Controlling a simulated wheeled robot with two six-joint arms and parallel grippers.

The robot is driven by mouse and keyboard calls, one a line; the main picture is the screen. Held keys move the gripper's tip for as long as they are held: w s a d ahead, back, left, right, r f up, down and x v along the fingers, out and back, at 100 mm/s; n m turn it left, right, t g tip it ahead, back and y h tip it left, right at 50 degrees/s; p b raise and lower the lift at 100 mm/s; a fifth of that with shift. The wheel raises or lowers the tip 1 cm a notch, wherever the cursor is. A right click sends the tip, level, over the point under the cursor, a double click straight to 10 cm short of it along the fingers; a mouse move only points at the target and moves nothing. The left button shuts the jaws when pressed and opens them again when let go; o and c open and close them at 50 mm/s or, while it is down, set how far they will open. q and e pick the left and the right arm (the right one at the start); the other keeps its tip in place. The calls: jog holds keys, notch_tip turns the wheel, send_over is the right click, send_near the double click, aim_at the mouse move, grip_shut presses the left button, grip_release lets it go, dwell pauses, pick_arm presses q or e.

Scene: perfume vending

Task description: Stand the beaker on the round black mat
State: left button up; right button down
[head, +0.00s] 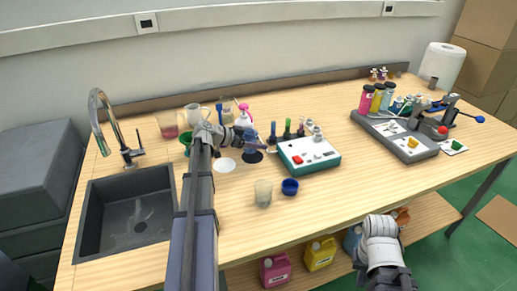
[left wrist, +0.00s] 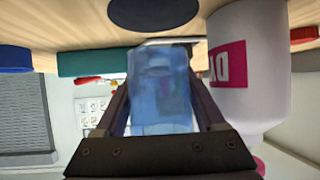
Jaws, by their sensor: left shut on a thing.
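The beaker shows as a see-through bluish vessel (left wrist: 160,90) in the left wrist view, where the picture is upside down. My left gripper (left wrist: 163,112) is shut on it, with a finger on each side. In the head view the left gripper (head: 245,134) is above the back middle of the table, and it partly hides the beaker. The round black mat (head: 252,157) lies just below the gripper in that view; it also shows in the left wrist view (left wrist: 153,12), apart from the beaker in the picture. My right gripper (head: 388,222) is low at the table's front edge; its fingers are unclear.
A white round mat (head: 225,164) lies left of the black one. A pink-labelled white bottle (left wrist: 248,70) stands close beside the beaker. A teal-and-white device (head: 309,154) is to the right. A clear cup (head: 263,194) and a blue cap (head: 290,187) are in front. The sink (head: 100,215) is left.

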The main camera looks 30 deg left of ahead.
aim_at(259, 154)
pick_arm(q)
jog(key=shift+w+d, duration=0.2)
jog(key=shift+w, duration=0.2)
notch_tip(259, 154, down, 4)
jog(key=b, duration=0.3)
jog(key=shift+r, duration=0.25)
jog(key=shift+b, duration=0.3)
jog(key=shift+f, duration=0.15)
jog(key=o, duration=1.3)
